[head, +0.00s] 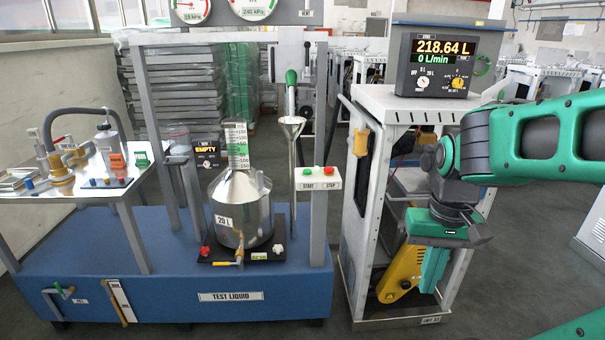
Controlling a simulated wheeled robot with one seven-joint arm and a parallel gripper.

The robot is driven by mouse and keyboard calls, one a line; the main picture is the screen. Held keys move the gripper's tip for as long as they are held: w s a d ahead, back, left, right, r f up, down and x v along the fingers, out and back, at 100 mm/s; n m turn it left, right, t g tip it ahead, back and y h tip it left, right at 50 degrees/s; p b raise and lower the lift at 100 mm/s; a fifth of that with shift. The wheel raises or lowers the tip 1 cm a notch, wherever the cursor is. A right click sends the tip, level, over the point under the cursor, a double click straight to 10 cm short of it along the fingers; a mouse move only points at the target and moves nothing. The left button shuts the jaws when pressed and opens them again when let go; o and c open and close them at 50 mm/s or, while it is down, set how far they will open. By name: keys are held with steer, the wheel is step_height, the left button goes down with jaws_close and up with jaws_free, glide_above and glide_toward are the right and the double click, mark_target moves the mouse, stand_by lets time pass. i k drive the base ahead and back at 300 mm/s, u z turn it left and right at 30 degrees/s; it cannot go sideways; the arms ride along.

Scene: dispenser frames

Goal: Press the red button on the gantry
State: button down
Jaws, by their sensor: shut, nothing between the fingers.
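The red button (328,171) sits on top of a small white box (318,183) labelled START and STOP. It is on the STOP side, right of a green button (308,171). The box is fixed to the right post of the grey gantry (318,120). My gripper (431,285) hangs fingers down at the right, in front of the white cabinet. It is shut and empty, apart from the button, to its right and lower in the picture.
The white cabinet (362,200) carries a display box (436,62) reading 218.64 L and 0 L/min. A side table (70,185) holds fittings and a bottle.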

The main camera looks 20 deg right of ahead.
mark_target(328, 169)
steer(key=i, duration=0.85)
steer(key=z, duration=0.15)
